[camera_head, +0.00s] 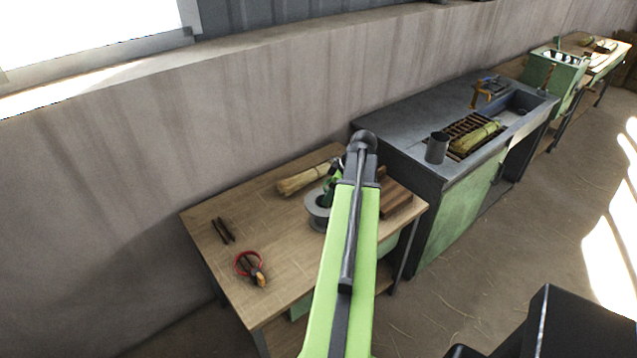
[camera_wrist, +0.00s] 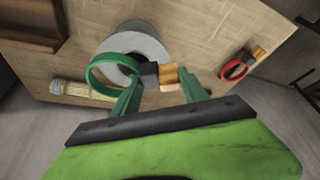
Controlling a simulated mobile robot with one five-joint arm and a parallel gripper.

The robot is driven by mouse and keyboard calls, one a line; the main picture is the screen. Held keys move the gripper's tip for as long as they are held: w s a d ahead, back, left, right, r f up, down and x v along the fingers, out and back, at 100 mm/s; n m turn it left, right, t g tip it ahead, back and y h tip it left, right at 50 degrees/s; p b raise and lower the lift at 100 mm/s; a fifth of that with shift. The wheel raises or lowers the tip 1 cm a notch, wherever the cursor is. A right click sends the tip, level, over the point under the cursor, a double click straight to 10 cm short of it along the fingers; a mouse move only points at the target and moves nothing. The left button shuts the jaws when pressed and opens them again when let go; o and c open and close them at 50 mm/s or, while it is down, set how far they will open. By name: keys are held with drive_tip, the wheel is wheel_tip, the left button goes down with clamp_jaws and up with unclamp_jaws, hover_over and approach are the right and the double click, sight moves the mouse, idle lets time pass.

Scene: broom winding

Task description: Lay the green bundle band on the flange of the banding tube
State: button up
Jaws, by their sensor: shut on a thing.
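The green bundle band (camera_wrist: 89,74) is a ring with a dark and orange-tan tab (camera_wrist: 168,76). My gripper (camera_wrist: 160,82) is shut on this tab, and the ring sticks out to the left in the wrist view. The banding tube's grey round flange (camera_wrist: 150,45) is on the wooden table, and the ring overlaps its lower left part in that view. I cannot tell whether they touch.
A red band with an orange and dark tab (camera_head: 248,264) and two dark sticks (camera_head: 223,230) lie on the left of the table (camera_head: 285,245). A straw bundle (camera_head: 303,178) lies behind the tube. A brown wooden rack (camera_head: 397,197) is to the right, before a grey sink bench (camera_head: 395,130).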

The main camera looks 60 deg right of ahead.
drive_tip(key=w+a+r, duration=0.2)
drive_tip(key=w, duration=0.1)
wheel_tip(320, 180, down, 8)
drive_tip(key=b, duration=0.7)
drive_tip(key=shift+w, duration=0.15)
idle(0.4)
drive_tip(key=o, duration=1.5)
